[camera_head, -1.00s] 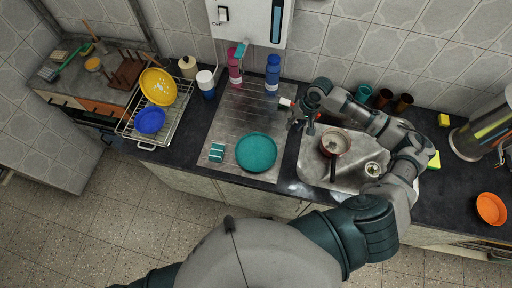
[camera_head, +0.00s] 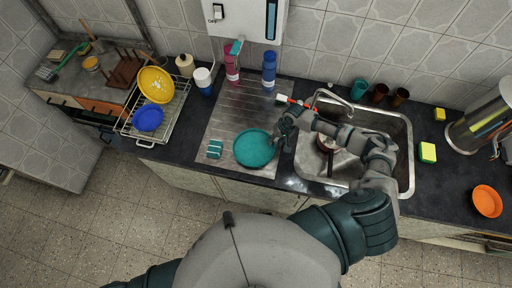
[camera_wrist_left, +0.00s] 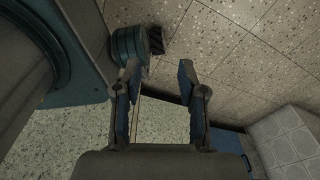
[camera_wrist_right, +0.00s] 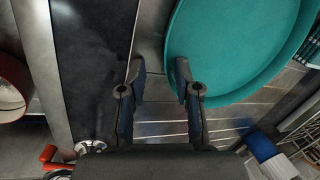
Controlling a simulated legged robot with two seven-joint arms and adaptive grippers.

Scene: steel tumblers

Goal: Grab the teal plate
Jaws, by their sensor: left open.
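The teal plate (camera_head: 254,149) lies on the ribbed steel drainboard, left of the sink, in the head view. My right gripper (camera_head: 276,137) is beside the plate's right edge in that view. In the right wrist view, my right gripper (camera_wrist_right: 158,72) is open, with one fingertip over the teal plate (camera_wrist_right: 240,45) and the other just outside its rim; I cannot tell whether they touch it. My left gripper (camera_wrist_left: 157,68) is open and empty above the floor in the left wrist view. It is not seen in the head view.
A teal-striped sponge (camera_head: 215,149) lies left of the plate. The sink (camera_head: 385,135) holds a red-rimmed pot (camera_head: 326,144). A brush with a red handle (camera_head: 293,101) lies behind my right gripper. Pink (camera_head: 232,65) and blue (camera_head: 269,70) bottles stand at the back. A dish rack (camera_head: 150,117) is left.

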